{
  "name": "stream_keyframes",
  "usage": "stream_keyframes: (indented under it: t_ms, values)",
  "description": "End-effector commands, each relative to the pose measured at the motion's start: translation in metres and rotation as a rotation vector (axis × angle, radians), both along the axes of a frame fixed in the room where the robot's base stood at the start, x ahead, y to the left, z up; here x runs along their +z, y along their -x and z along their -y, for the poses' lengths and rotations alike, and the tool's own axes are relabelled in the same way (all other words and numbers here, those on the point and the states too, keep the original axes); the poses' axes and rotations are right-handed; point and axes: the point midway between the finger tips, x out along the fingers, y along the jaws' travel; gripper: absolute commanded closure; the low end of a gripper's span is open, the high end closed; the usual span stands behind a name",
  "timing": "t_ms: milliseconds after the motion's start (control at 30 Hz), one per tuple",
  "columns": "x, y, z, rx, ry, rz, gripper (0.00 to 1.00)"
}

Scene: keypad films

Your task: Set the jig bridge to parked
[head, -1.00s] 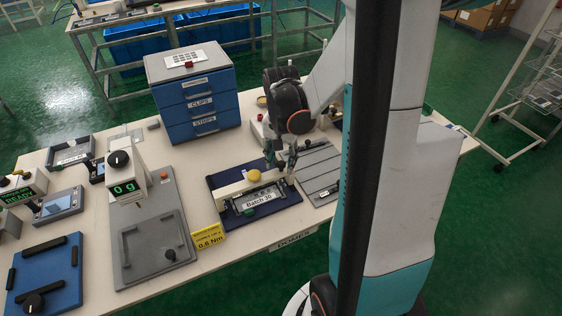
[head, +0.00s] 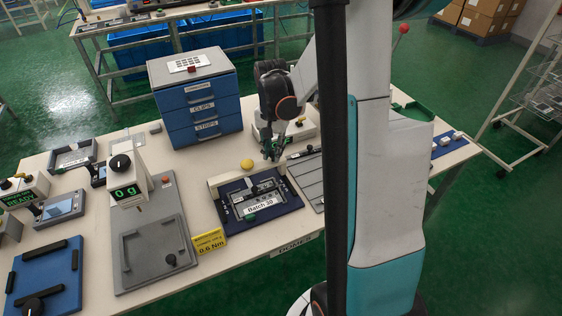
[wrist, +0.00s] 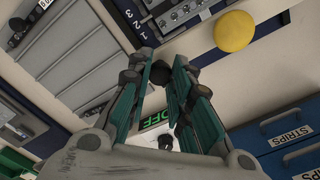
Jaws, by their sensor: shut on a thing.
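The jig is a dark blue board (head: 232,212) with a metal plate marked "Batch 30" (head: 260,205). Its cream bridge (head: 228,180) lies along the board's back edge. A yellow round piece (head: 246,164) sits at the bridge's back side; it also shows in the wrist view (wrist: 236,31). My gripper (head: 271,156) is at the bridge's right end. In the wrist view its green-padded fingers (wrist: 165,76) close around a small dark knob (wrist: 159,72); how the knob joins the bridge is partly hidden. Numerals on the board (wrist: 137,20) show near the fingers.
A grey plate fixture (head: 307,180) lies right of the jig. A blue drawer cabinet (head: 200,105) is at back left, a scale (head: 150,240) at left, and a yellow torque sign (head: 209,241) in front.

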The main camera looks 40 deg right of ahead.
Motion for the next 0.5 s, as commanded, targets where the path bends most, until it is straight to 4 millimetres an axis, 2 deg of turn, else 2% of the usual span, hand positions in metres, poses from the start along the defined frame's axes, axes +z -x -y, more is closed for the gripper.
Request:
stream_keyframes:
  t_ms: [100, 200, 500]
  values:
    - [0.0, -0.026, 0.007, 0.0, 0.0, 0.0, 1.0]
    - [0.0, -0.038, 0.011, 0.0, 0.0, 0.0, 1.0]
    - [0.0, -0.047, 0.013, 0.0, 0.001, 0.003, 1.0]
